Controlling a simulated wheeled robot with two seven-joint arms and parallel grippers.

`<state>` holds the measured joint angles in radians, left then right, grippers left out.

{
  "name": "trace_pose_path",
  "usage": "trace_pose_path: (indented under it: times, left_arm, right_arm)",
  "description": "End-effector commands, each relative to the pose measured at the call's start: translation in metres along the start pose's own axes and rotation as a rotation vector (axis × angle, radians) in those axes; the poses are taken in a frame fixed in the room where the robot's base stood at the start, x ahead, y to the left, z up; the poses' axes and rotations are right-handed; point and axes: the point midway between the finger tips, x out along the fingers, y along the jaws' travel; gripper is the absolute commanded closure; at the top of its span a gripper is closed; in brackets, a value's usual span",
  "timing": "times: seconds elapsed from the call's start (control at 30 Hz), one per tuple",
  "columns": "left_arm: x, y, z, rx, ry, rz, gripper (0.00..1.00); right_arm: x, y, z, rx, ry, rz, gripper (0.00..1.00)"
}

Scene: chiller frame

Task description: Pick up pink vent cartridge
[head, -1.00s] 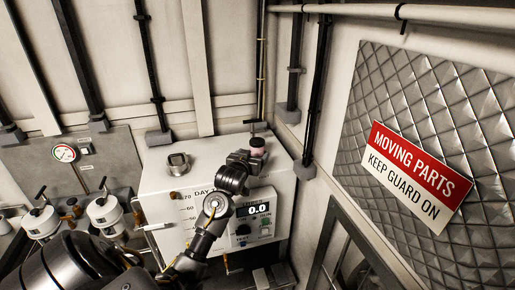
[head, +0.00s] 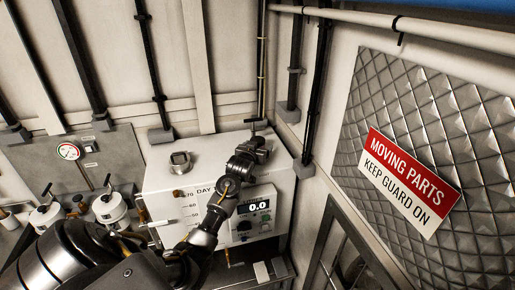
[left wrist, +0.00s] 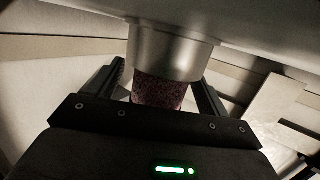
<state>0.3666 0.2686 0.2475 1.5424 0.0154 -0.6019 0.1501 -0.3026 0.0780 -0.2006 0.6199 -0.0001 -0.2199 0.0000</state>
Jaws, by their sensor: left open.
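The pink vent cartridge shows in the left wrist view as a dark pink, speckled cylinder (left wrist: 160,92) against a smooth metal collar (left wrist: 172,52). In the head view it is hidden behind my left gripper (head: 254,148), which is over the right part of the white tank's top. In the left wrist view, the open fingers of my left gripper (left wrist: 160,76) stand on either side of the cartridge. A gap shows by the left finger; contact on the right is hard to tell. My right gripper is not in view.
A wall with pipes stands close behind. A quilted panel with a red-and-white sign (head: 408,180) is at right. White canisters (head: 109,208) are at left.

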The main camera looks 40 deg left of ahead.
Motion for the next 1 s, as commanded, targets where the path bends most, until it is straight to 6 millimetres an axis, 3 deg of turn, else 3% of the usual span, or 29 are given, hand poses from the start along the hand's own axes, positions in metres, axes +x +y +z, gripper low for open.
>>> trace_pose_path:
  times: [0.07, 0.43, 0.77, 1.0]
  left_arm:
    - [0.0, 0.0, 0.0, 0.0, 0.0, 0.0, 0.24]
    - [0.0, 0.0, 0.0, 0.0, 0.0, 0.0, 0.72]
    - [-0.001, 0.0, -0.003, 0.0, 0.004, 0.0, 0.73]
    - [-0.005, -0.001, -0.024, 0.0, 0.009, 0.0, 0.73]
  right_arm:
    - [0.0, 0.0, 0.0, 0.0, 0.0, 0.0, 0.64]
    - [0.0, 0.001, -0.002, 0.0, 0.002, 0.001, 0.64]
    - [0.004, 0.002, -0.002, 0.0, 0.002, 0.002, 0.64]
    - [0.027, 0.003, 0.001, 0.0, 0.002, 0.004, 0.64]
